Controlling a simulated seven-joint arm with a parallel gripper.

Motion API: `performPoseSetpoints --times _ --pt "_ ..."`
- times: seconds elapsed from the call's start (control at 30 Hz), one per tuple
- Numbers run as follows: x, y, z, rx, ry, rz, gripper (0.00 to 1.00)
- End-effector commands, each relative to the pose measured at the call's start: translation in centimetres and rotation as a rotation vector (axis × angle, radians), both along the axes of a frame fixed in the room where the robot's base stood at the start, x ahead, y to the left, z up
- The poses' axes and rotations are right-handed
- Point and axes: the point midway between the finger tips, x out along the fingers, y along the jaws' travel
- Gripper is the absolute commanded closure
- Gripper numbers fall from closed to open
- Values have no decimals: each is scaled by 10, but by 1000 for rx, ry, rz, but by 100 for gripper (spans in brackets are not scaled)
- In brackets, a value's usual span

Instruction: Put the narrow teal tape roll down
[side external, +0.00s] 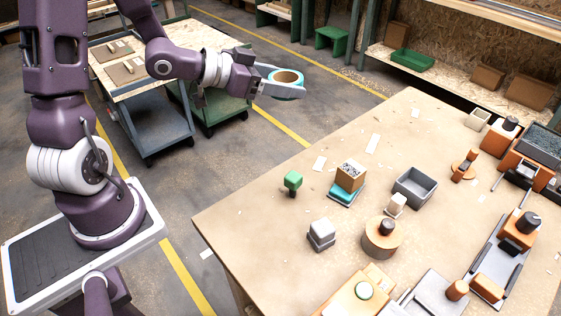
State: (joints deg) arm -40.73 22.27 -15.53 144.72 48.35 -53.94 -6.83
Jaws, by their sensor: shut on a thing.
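The narrow teal tape roll (284,91) shows in the side external view as a teal ring with a tan inner core. My gripper (292,88) is shut on it and holds it roughly flat, high in the air. The roll appears beyond the far left edge of the wooden worktable (237,214) in the picture, with floor behind it. The far finger is partly hidden by the roll.
Orange and grey fixtures crowd the right side. The table's far left part is mostly clear.

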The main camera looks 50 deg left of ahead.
Motion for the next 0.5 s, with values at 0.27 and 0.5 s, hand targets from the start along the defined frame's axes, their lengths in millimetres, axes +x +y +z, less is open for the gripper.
performPoseSetpoints --times 0.27,0.5 --pt "-10 -52 -32 -9 10 -212 78" --pt "-69 -156 -96 -9 4 -717 78"
